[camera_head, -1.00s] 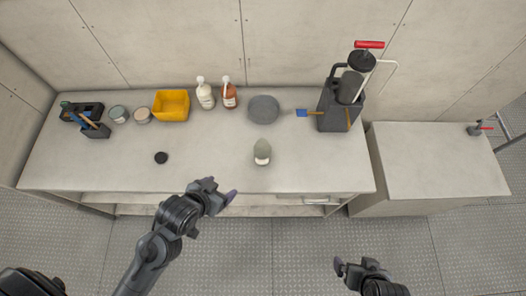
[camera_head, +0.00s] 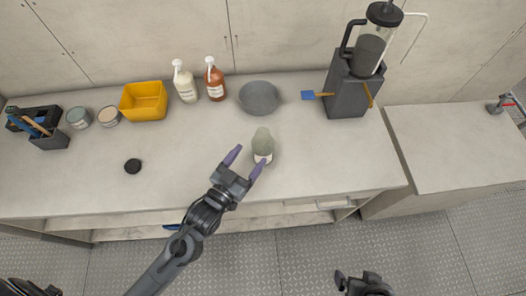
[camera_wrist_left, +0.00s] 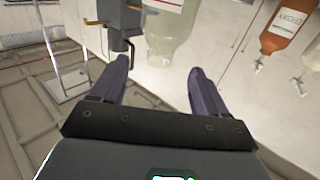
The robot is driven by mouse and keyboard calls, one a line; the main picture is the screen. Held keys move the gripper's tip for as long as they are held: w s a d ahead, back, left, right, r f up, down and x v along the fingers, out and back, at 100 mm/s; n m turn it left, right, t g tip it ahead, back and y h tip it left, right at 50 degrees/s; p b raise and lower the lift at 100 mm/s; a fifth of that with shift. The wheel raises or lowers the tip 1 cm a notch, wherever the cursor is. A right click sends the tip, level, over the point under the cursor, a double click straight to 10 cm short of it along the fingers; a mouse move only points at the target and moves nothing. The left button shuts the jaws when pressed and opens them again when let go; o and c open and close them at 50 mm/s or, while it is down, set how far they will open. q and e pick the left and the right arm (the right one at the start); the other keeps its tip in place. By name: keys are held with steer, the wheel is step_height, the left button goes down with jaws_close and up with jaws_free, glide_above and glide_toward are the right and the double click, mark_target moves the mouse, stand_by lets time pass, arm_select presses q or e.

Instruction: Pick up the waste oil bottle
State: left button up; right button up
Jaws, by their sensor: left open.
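A grey-green bottle (camera_head: 262,140) with a white label stands on the bench, near the middle; I take it for the waste oil bottle. My left gripper (camera_head: 245,162) is open and empty, just in front and left of it. One fingertip overlaps the label's lower edge in the head view; I cannot tell whether they touch. In the left wrist view the translucent bottle (camera_wrist_left: 174,45) appears beyond the open fingers (camera_wrist_left: 160,67), its label partly cut off by the top edge. My right gripper (camera_head: 354,280) is low at the bottom edge, away from the bench; its jaw state is unclear.
A grey bowl (camera_head: 260,98), a white bottle (camera_head: 186,86) and an orange bottle (camera_head: 215,82) stand behind. A yellow bin (camera_head: 143,100), tins and a black tool holder are at left. A dark pump unit (camera_head: 350,88) stands at right. A black disc (camera_head: 132,166) lies front left.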

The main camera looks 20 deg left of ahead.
mark_target(266, 131)
arm_select(q)
steer(key=w, duration=0.5)
steer(key=shift+w+d+r, duration=0.1)
steer(key=shift+d, duration=0.3)
steer(key=shift+w+d+r+p, duration=0.2)
steer(key=shift+w+p, duration=0.1)
steer(key=shift+w, duration=0.95)
steer(key=shift+w+d+r+p, duration=0.15)
steer(key=shift+w+p, duration=0.1)
steer(key=shift+w, duration=1)
steer(key=shift+f, duration=0.1)
steer(key=c, duration=1.4)
